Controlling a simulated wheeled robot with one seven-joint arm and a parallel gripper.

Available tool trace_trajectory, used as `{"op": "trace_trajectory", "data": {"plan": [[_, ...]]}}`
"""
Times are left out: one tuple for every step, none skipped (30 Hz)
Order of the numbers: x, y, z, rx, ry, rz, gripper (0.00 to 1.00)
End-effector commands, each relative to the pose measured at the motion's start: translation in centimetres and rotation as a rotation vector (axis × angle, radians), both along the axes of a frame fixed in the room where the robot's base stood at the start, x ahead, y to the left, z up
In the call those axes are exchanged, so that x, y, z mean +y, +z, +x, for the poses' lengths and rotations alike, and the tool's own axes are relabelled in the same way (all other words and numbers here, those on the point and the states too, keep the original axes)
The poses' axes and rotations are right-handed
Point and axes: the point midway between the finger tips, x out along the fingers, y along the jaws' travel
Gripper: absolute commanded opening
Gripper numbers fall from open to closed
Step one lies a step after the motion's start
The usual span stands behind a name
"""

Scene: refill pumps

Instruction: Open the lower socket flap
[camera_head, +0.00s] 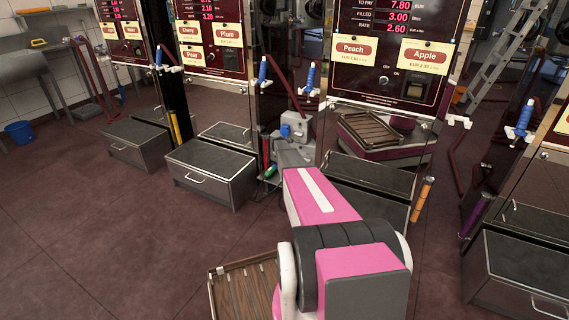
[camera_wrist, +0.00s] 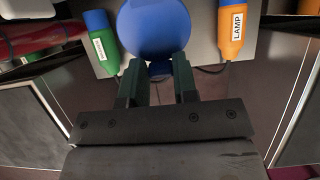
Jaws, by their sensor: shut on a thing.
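A round blue flap (camera_wrist: 155,28) shows at the top middle of the wrist view, on a grey socket box (camera_wrist: 85,52). My gripper (camera_wrist: 158,76) is just below it, its two dark fingers shut on the small blue tab at the flap's edge. In the head view the grey socket box (camera_head: 297,125) stands between two pump cabinets, with blue showing on it (camera_head: 285,131). My pink and white arm reaches to it and hides much of its lower part. I cannot tell how far the flap is turned.
A green plug (camera_wrist: 104,45) is left of the flap and an orange plug labelled LAMP (camera_wrist: 231,32) right of it, both close to my fingers. Drawer boxes (camera_head: 211,172) stand on either side. A slatted wooden crate (camera_head: 247,287) is near my base. Open floor lies left.

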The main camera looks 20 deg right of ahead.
Motion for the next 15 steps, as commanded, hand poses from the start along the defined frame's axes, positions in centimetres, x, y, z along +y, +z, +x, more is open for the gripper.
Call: {"op": "trace_trajectory", "data": {"plan": [[-0.1,0.3,0.3,0.021,0.0,0.025,0.0],[-0.1,0.5,0.3,0.033,0.0,0.04,0.0],[-0.1,0.6,0.3,0.052,0.0,0.058,0.0],[-0.1,0.7,0.3,0.063,0.0,0.071,0.0],[-0.1,0.8,0.3,0.074,-0.001,0.082,0.0],[-0.1,0.9,0.3,0.088,0.001,0.097,0.0],[-0.1,1.0,0.3,0.098,0.0,0.107,0.0],[-0.1,1.1,0.3,0.105,0.0,0.117,0.0],[-0.1,1.2,0.3,0.116,0.0,0.129,0.0],[-0.2,1.3,0.3,0.122,0.001,0.135,0.0],[-0.2,1.4,0.3,0.128,0.001,0.142,0.0],[-0.2,1.4,0.3,0.135,0.0,0.15,0.0],[-0.2,1.5,0.3,0.139,0.0,0.155,0.0],[-0.2,1.5,0.3,0.143,-0.001,0.158,0.0],[-0.2,1.6,0.3,0.147,0.0,0.163,0.0]]}}
